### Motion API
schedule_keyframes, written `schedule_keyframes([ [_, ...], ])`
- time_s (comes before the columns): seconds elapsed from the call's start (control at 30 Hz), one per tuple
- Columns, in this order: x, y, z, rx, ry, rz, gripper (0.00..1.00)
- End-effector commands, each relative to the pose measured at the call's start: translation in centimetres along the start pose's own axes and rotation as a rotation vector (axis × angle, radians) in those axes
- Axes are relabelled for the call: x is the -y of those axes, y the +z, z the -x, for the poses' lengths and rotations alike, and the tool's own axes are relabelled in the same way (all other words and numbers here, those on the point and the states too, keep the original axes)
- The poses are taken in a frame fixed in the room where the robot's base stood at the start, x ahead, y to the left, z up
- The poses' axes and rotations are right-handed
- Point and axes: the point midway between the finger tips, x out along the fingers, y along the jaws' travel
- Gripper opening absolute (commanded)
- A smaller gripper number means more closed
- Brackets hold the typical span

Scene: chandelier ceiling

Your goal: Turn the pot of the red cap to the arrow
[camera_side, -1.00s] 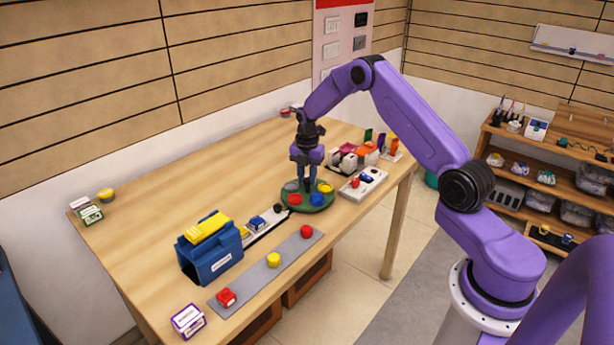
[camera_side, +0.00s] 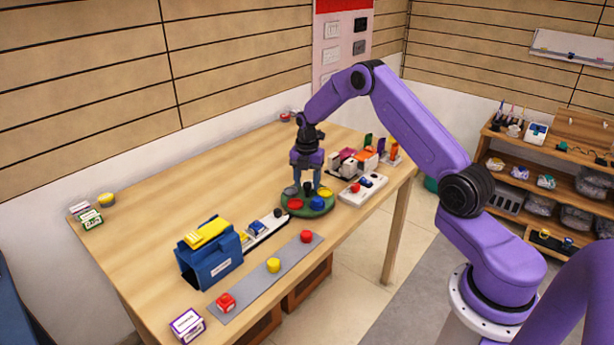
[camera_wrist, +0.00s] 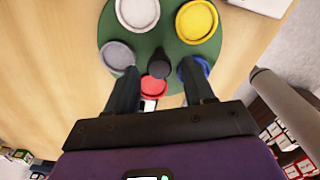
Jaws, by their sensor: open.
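A round green turntable (camera_side: 307,211) carries several coloured pots around a black centre knob (camera_wrist: 158,65). The red-capped pot (camera_wrist: 153,87) is on the near side in the wrist view, partly between my fingers; it also shows at the turntable's front left in the side view (camera_side: 295,205). The blue (camera_wrist: 187,72), grey (camera_wrist: 117,57), white (camera_wrist: 138,12) and yellow (camera_wrist: 197,20) pots stand around it. My gripper (camera_wrist: 160,68) is open over the turntable, pointing down, one finger on each side of the knob. Contact with the knob cannot be told. I cannot make out the arrow.
A grey strip (camera_side: 250,293) with red and yellow buttons runs along the table's front. A blue holder (camera_side: 212,260) stands to the left. A white switch box (camera_side: 363,189) and small blocks stand close on the right.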

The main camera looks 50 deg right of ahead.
Motion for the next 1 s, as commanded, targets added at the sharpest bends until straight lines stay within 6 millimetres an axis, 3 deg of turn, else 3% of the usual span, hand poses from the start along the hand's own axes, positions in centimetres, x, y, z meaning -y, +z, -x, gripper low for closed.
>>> schedule_keyframes([
  [0.17,-0.1,0.0,1.3,0.001,0.001,0.0,0.53],
  [0.8,-0.1,0.0,14.1,0.003,0.004,0.0,0.53],
  [1.0,0.0,0.0,16.6,0.001,0.002,0.0,0.53],
])
